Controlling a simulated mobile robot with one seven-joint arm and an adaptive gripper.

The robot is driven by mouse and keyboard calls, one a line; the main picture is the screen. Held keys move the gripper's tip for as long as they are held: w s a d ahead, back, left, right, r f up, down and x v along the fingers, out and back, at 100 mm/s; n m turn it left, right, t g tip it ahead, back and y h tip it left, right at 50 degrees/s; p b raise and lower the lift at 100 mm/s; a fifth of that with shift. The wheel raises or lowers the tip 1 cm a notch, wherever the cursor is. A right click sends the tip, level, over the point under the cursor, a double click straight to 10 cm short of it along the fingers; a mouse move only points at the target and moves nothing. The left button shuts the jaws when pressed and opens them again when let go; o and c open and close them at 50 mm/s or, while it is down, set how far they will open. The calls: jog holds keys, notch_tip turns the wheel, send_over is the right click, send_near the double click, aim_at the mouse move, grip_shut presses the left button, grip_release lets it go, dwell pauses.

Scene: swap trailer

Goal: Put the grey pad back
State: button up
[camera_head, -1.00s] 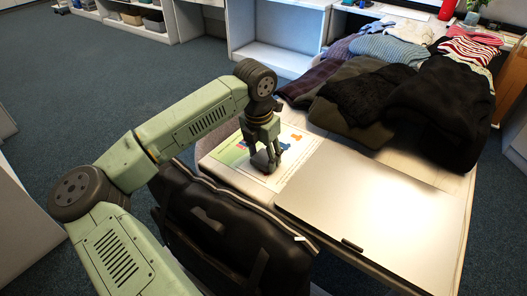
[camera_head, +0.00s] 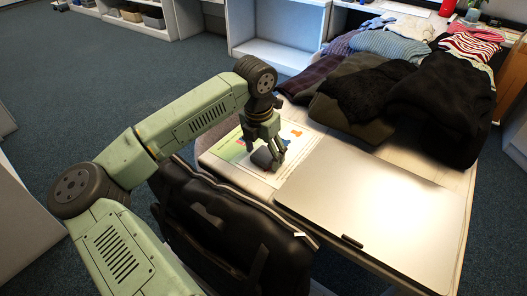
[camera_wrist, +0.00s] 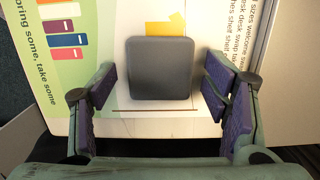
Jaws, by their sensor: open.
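The grey pad (camera_wrist: 160,68) is a dark, rounded square block. It lies on a printed sign sheet (camera_wrist: 110,95) with text and coloured book shapes. In the wrist view my gripper (camera_wrist: 160,95) is open, with a finger on each side of the pad and a gap at both sides. In the head view the pad (camera_head: 262,157) shows small beneath my gripper (camera_head: 268,150), partly hidden by the fingers. A yellow patch (camera_wrist: 166,27) shows just beyond the pad.
A silver closed laptop-like panel (camera_head: 375,200) lies right of the sign on the table. Folded clothes (camera_head: 400,90) fill the table's far side. A black bag-like chair back (camera_head: 225,225) stands against the near edge. White shelves (camera_head: 275,35) stand behind.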

aim_at(261, 158)
notch_tip(261, 158, up, 12)
jog(key=s+b, duration=0.1)
jog(key=shift+a+r+b, duration=0.15)
jog(key=shift+a+b, duration=0.25)
jog(key=shift+a, duration=0.05)
jog(key=shift+s, duration=0.1)
